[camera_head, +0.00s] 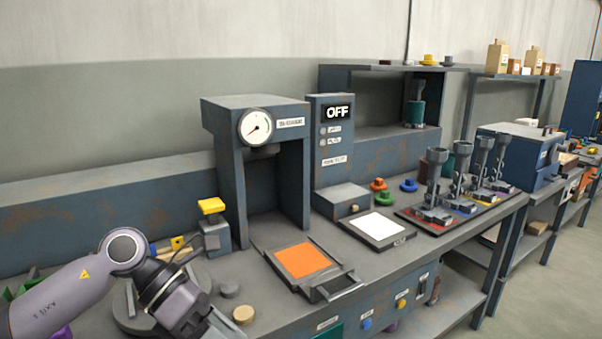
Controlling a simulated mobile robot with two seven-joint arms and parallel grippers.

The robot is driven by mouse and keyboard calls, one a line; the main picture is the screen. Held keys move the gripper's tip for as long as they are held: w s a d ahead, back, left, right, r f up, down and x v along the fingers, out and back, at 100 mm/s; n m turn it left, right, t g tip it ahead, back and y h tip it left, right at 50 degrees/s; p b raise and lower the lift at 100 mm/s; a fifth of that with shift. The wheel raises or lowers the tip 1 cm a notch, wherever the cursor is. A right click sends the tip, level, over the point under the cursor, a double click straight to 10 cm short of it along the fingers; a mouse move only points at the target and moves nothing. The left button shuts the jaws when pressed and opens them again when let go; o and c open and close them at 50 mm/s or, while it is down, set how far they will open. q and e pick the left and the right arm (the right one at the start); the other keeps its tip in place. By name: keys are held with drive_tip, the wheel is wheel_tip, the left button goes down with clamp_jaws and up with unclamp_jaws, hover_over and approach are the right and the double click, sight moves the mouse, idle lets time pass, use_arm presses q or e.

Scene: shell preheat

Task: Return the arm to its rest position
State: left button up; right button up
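My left arm comes in from the lower left, bent at a round grey joint. My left gripper (192,314) points down and right at the bottom edge, over the front left of the workbench (375,262). Its fingertips are cut off by the frame or turned away, so I cannot see whether it is open or shut. I see nothing held in it. My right arm and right gripper are not in view.
A press-like station with a gauge (257,127) stands behind an orange plate (302,261). A control box reads OFF (338,112). Right of it are a white pad (376,225) and a tray of metal fixtures (428,227). Small discs (243,314) lie near my gripper.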

use_arm(q)
drive_tip(key=s+d+r+n+t+h+p, duration=0.15)
drive_tip(key=d+r+n+h, duration=0.25)
drive_tip(key=d+n+h, duration=0.4)
drive_tip(key=a+f+n+t+y+p, duration=0.1)
drive_tip(key=a+f+n+t+y, duration=0.7)
drive_tip(key=n, duration=0.7)
drive_tip(key=a+f+n+t+y+p, duration=0.25)
drive_tip(key=a+f+n+t, duration=0.35)
drive_tip(key=n+t, duration=0.65)
drive_tip(key=s+a+f+n+g+y, duration=0.2)
drive_tip(key=s+f+n+g, duration=0.2)
drive_tip(key=s+f+n, duration=0.1)
drive_tip(key=s+a+f+n+g+y, duration=0.2)
drive_tip(key=s+f+n+g+y, duration=0.1)
drive_tip(key=f, duration=0.5)
drive_tip(key=s+n+g, duration=0.1)
drive_tip(key=s+n, duration=0.1)
drive_tip(key=s, duration=0.1)
drive_tip(key=shift+s+a+f+g, duration=0.2)
drive_tip(key=shift+s+a+g, duration=0.1)
drive_tip(key=shift+s+g, duration=0.1)
